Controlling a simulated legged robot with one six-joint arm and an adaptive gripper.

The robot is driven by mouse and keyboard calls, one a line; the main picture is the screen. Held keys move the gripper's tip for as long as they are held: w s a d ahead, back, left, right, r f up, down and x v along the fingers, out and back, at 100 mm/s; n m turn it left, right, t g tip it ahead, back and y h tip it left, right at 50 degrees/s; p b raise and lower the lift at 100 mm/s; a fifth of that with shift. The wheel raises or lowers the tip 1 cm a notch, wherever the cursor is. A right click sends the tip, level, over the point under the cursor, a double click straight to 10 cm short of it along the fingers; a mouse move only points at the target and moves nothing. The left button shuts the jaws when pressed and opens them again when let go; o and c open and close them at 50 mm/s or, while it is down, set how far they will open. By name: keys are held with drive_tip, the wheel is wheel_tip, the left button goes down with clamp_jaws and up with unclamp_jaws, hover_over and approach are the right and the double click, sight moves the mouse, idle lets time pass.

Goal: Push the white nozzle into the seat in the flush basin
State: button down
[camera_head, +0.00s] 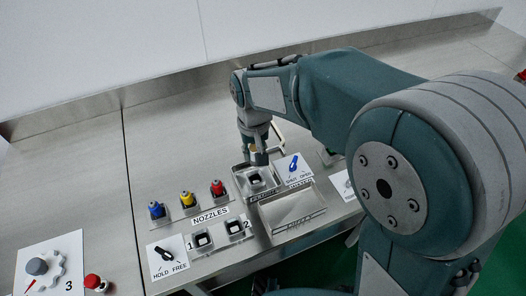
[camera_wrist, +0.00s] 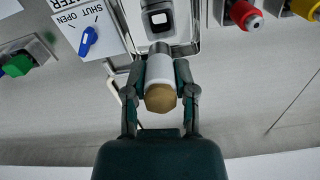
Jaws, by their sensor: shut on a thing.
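My gripper (camera_wrist: 160,78) is shut on the white nozzle (camera_wrist: 159,66), a white cylinder with a tan faceted end (camera_wrist: 160,98) facing the wrist camera. In the head view my gripper (camera_head: 256,153) is just behind and above the seat (camera_head: 257,179), a pale square block with a dark square opening. The seat also shows in the wrist view (camera_wrist: 159,20), beyond the nozzle's far end. Whether the nozzle touches it I cannot tell. The flush basin's clear-walled part (camera_head: 292,212) lies in front of the seat. The nozzle is mostly hidden in the head view.
A panel with a blue shut/open knob (camera_head: 294,163) stands right of the seat. Blue (camera_head: 156,210), yellow (camera_head: 188,200) and red (camera_head: 217,188) nozzles stand to the left. Two empty numbered seats (camera_head: 202,239) and a black hold/free knob (camera_head: 164,254) are in front.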

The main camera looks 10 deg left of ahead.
sight(254, 146)
drive_tip(key=shift+s+a+f, duration=0.1)
drive_tip(key=shift+a+f, duration=0.05)
drive_tip(key=shift+f, duration=0.65)
drive_tip(key=shift+d+f, duration=0.2)
drive_tip(key=shift+f, duration=1.2)
drive_tip(key=shift+a+f, duration=0.1)
drive_tip(key=shift+f, duration=1.3)
drive_tip(key=shift+f, duration=0.45)
drive_tip(key=shift+c, duration=1.8)
unclamp_jaws()
wheel_tip(254, 146, up, 12)
drive_tip(key=shift+f, duration=0.1)
